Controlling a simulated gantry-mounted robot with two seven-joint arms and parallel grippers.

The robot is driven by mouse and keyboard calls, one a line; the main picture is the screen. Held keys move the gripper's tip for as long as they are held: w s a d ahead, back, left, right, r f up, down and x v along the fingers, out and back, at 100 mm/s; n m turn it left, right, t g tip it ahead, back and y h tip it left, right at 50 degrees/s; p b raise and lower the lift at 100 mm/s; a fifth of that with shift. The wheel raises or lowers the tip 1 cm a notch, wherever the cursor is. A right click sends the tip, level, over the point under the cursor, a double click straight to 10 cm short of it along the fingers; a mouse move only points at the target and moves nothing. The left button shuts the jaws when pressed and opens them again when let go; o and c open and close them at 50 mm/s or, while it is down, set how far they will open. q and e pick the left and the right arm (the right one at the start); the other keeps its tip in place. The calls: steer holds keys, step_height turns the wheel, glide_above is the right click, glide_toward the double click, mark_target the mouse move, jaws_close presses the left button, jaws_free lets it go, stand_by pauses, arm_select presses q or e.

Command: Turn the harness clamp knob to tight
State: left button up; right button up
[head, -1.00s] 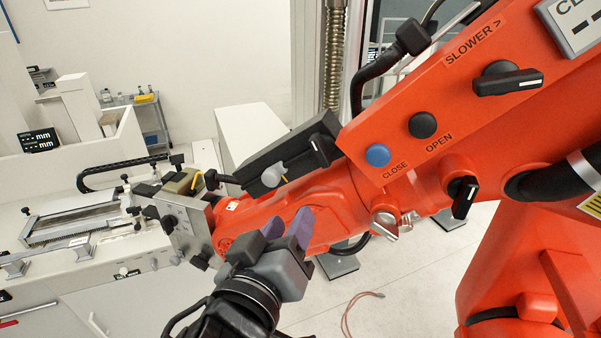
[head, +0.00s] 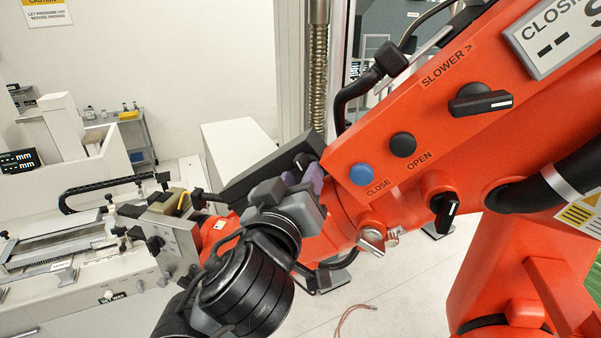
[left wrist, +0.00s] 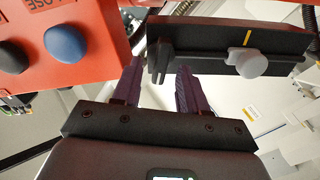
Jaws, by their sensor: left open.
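A dark block (head: 262,166) is mounted on the orange machine arm. A black knob (head: 302,160) with a white pointer mark sits at its right end; the knob also shows at the block's left end in the left wrist view (left wrist: 160,62). No label marks it as the harness clamp knob. My left gripper (head: 301,177) is open, with its purple fingers close to the black knob. In the left wrist view its fingertips (left wrist: 158,70) lie on either side of it; contact cannot be told. A light grey knob (left wrist: 248,63) and a yellow line show on the block. My right gripper is not in view.
The orange panel beside the knob carries a blue CLOSE button (head: 362,174), a black OPEN button (head: 402,144) and other black knobs (head: 480,100). A grey bench with a fixture (head: 60,250) stands at the left. Open floor (head: 400,270) lies below.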

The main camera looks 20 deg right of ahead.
arm_select(q)
steer(key=shift+w+d, duration=0.3)
steer(key=shift+w, duration=0.15)
jaws_close()
